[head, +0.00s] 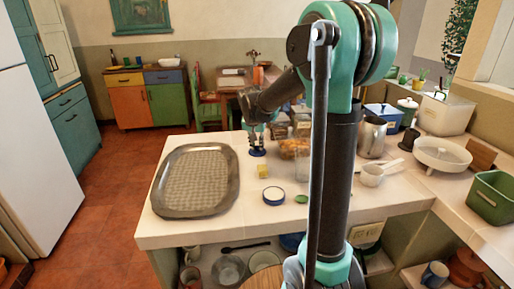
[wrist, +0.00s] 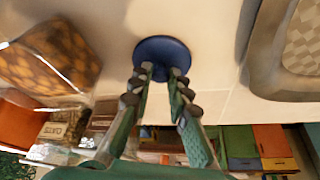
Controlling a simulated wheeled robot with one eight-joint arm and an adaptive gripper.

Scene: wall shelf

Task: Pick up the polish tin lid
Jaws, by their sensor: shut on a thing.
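The polish tin lid is a dark blue round disc (wrist: 162,47) at the top middle of the wrist view. It also shows in the head view as a small dark blue disc (head: 257,153) at the far part of the counter. My gripper (wrist: 162,71) is shut on the lid's near edge, with one fingertip on each side. In the head view my gripper (head: 257,145) points down onto the lid. I cannot tell whether the lid touches the counter. A round tin with a blue side and pale top (head: 273,195) stands nearer on the counter, apart from my gripper.
A large metal tray (head: 160,205) lies left on the counter (head: 225,222). A small yellow item (head: 263,171) and a green disc (head: 301,199) lie near the tin.

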